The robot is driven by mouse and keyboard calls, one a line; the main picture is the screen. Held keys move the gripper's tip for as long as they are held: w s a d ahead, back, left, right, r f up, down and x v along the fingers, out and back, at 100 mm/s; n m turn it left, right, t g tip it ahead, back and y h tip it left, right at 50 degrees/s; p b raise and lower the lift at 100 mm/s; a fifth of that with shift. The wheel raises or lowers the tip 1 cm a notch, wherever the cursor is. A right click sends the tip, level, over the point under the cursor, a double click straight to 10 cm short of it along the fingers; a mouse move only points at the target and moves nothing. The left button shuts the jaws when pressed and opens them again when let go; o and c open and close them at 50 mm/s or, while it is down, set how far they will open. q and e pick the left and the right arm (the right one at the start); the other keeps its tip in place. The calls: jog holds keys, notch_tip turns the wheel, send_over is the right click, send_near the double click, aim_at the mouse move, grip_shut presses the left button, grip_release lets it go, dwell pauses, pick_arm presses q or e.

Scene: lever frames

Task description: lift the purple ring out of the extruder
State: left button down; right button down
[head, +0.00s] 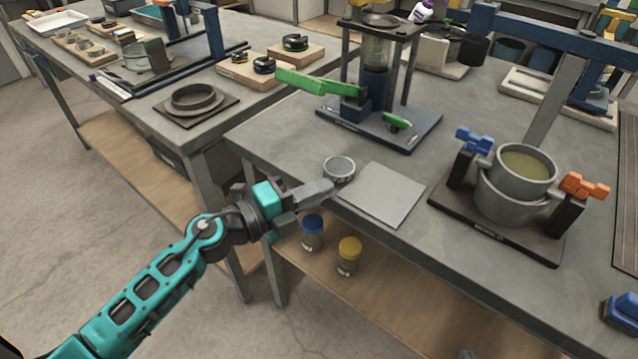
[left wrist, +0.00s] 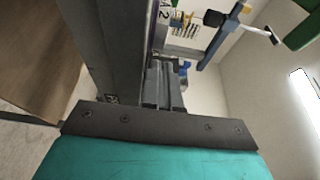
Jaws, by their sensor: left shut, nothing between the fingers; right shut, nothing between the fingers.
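I cannot make out a purple ring in either view. A press-like device (head: 375,85) with a clear cylinder, dark posts and a long green lever (head: 318,86) stands at the back of the near bench; it may be the extruder, but I cannot tell for sure. A smaller green handle (head: 397,121) is on its base. My left gripper (head: 328,187) is shut and empty at the bench's front left edge, close to a small grey metal cup (head: 339,168). Its shut fingers also show in the left wrist view (left wrist: 163,85). My right gripper is not in view.
A flat grey plate (head: 383,193) lies right of the cup. A pot stand (head: 497,227) with blue and orange handles is at the right. Jars with blue (head: 312,225) and yellow (head: 349,247) lids stand on the shelf below. Bare bench lies between device and cup.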

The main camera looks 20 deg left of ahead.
aim_at(327, 172)
pick_arm(q)
jog(key=shift+w, duration=0.7)
jog(key=shift+w, duration=0.1)
jog(key=shift+w+a, duration=0.2)
jog(key=shift+w, duration=1.45)
jog(key=shift+s, duration=0.1)
